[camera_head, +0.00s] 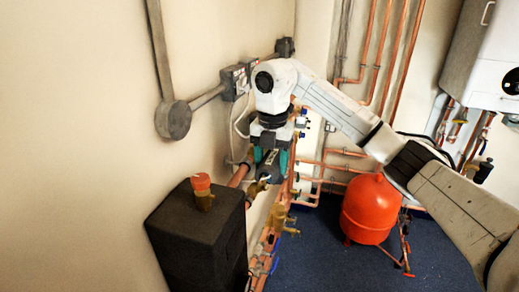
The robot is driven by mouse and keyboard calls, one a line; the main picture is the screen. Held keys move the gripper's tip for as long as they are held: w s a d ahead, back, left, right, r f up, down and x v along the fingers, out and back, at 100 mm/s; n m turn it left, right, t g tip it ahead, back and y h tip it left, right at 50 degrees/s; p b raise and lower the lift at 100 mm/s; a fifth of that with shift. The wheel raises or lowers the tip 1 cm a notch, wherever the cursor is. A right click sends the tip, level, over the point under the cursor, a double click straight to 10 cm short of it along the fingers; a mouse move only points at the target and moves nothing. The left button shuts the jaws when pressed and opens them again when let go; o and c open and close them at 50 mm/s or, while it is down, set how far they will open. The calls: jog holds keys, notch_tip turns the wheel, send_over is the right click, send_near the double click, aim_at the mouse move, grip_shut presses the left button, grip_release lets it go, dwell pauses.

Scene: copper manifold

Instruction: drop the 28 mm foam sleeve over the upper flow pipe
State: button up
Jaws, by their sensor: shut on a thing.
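My gripper (269,172) points down near the wall at the picture's middle. Its teal fingers are shut on a small dark grey piece (268,178), which looks like the foam sleeve; its shape and bore are mostly hidden by the fingers. Copper pipes (240,174) run along the wall, behind and beside the gripper. I cannot tell which is the upper flow pipe. The dark piece appears just above or in front of the pipework; I cannot tell if it touches a pipe.
A black box (197,240) with a red-topped brass-coloured item (202,190) stands left of the gripper. Valves (280,218) sit on pipes below. A red tank (370,209) stands on blue floor (320,262). A grey junction box (173,119) and conduit are on the wall.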

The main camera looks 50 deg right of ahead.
jog(key=shift+w+a+f, duration=0.1)
jog(key=shift+w+a, duration=0.05)
jog(key=shift+w, duration=0.45)
jog(key=shift+w+a+f, duration=0.1)
jog(key=shift+w+a, duration=0.05)
jog(key=shift+w, duration=0.45)
send_over(235, 176)
jog(key=shift+s+f, duration=0.2)
jog(key=shift+f, duration=0.55)
jog(key=shift+w+f, duration=0.1)
jog(key=shift+f, duration=0.1)
jog(key=shift+f+b, duration=0.65)
jog(key=shift+f, duration=1.7)
jog(key=shift+f, duration=0.25)
jog(key=o, duration=1.1)
jog(key=shift+r, duration=0.15)
